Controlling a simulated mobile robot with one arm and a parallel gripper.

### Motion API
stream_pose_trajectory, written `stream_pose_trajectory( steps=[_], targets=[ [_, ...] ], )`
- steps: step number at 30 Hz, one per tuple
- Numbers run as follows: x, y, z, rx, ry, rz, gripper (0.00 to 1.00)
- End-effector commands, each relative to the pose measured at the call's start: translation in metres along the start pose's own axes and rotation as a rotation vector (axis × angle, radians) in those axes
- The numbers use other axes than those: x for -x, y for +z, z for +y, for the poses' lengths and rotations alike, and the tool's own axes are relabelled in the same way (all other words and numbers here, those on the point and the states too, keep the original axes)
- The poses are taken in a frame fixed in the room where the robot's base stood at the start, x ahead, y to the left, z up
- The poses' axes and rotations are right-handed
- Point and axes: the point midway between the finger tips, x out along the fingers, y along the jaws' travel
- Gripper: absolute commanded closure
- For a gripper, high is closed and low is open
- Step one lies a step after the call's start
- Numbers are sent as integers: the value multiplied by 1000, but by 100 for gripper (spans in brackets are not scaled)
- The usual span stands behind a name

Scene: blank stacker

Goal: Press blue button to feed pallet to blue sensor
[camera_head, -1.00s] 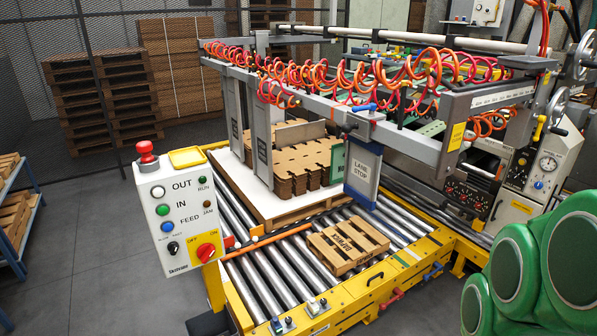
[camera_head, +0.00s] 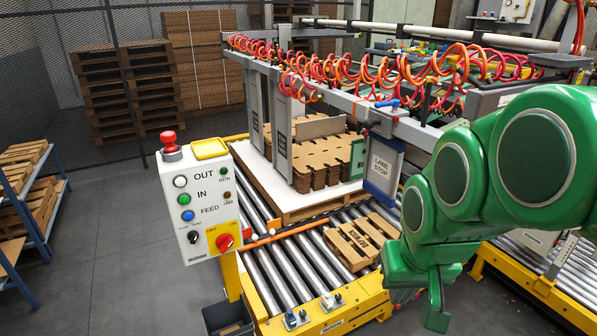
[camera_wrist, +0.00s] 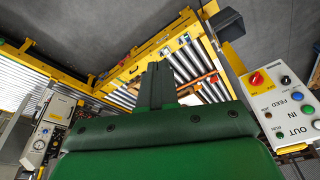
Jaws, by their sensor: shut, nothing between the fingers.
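The control box (camera_head: 200,200) stands at left in the head view. Its blue button (camera_head: 187,215), labelled FEED, sits below the green IN button and also shows at right in the wrist view (camera_wrist: 297,96). A small wooden pallet (camera_head: 352,240) lies on the rollers, partly covered by my arm. Small sensor-like fittings (camera_head: 290,317) sit on the conveyor's near yellow edge; I cannot tell for certain which is the blue sensor. My green gripper (camera_head: 437,312) is shut and empty, right of the pallet and well apart from the control box. Its fingers point forward in the wrist view (camera_wrist: 157,82).
A red mushroom button (camera_head: 169,142) tops the control box. A stack of brown sheets (camera_head: 318,160) sits behind the lane stop plate (camera_head: 383,168). Coiled hoses hang from the frame above. A dark bin (camera_head: 226,318) stands on the floor below the box.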

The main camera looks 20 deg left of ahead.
Motion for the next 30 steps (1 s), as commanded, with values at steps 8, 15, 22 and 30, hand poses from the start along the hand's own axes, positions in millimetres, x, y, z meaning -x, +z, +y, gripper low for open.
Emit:
stream_pose_trajectory(
  steps=[8, 15, 22, 30],
  targets=[
    [22, -63, -54, 116, -48, 150, 100],
    [36, -117, -88, 216, -5, 260, 100],
    [29, -162, -57, 277, 249, 286, 100],
    [39, -210, -6, 321, 594, 310, 100]
  ],
)
